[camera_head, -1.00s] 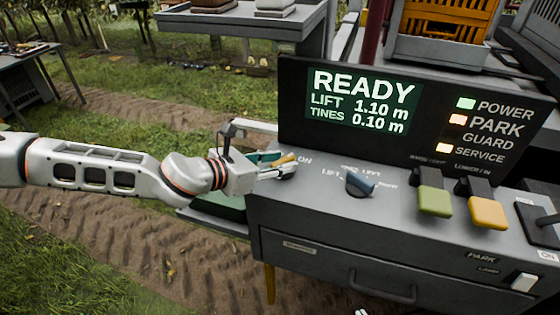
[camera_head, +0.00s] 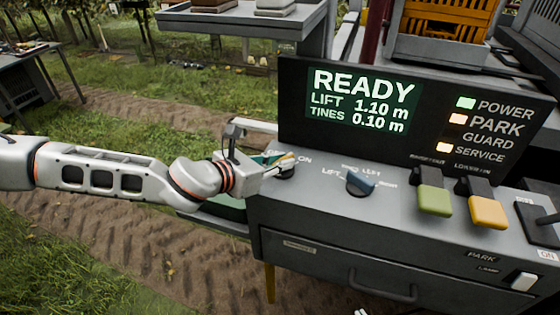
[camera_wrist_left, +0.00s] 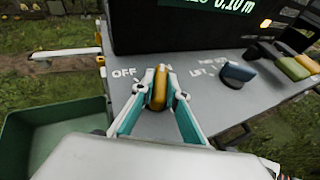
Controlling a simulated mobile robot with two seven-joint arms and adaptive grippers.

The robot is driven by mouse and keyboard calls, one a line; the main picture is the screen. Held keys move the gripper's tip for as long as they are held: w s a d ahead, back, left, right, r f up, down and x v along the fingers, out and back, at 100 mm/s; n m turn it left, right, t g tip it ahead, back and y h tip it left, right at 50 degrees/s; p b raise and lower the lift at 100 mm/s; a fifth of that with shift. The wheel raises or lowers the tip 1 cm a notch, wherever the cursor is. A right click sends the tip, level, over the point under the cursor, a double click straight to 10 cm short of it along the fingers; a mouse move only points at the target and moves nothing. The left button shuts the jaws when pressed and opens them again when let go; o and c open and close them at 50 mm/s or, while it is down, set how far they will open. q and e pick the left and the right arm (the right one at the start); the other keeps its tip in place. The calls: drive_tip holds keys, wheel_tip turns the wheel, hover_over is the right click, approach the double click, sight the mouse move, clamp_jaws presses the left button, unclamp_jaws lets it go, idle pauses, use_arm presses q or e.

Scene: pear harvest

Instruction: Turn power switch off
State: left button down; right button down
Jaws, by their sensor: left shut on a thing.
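The power switch is a yellow-orange rotary knob (camera_wrist_left: 158,88) on the grey console top, between the printed words OFF and ON in the left wrist view. It also shows partly in the head view (camera_head: 287,161), largely covered by the fingers. My left gripper (camera_wrist_left: 157,97) is shut on this knob, with a white and teal finger on each side. In the head view my left gripper (camera_head: 280,164) reaches the console's left end from the left. The green POWER lamp (camera_head: 466,103) is lit and the display (camera_head: 362,100) reads READY. My right gripper is not seen.
A blue selector knob (camera_head: 361,183) stands just right of the power switch. Green (camera_head: 434,201) and yellow (camera_head: 487,212) levers are farther right. The upright display panel rises behind the knobs. A green bin (camera_wrist_left: 50,140) is beside the console's left end.

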use_arm(q)
drive_tip(key=n+t+y, duration=0.2)
drive_tip(key=n+y, duration=0.1)
drive_tip(key=n+t+y, duration=0.1)
drive_tip(key=n+y, duration=0.1)
drive_tip(key=shift+s+d+f, duration=0.15)
drive_tip(key=shift+s+d, duration=0.15)
drive_tip(key=shift+d, duration=0.05)
drive_tip(key=n+y, duration=0.3)
drive_tip(key=y, duration=0.1)
drive_tip(key=shift+d+t, duration=0.15)
drive_tip(key=shift+t, duration=0.15)
drive_tip(key=shift+w+n+y, duration=0.15)
drive_tip(key=shift+n+y, duration=1.45)
drive_tip(key=c, duration=2)
unclamp_jaws()
drive_tip(key=v, duration=0.6)
drive_tip(key=shift+d, duration=0.1)
drive_tip(key=shift+s+r, duration=0.5)
drive_tip(key=shift+s, duration=0.1)
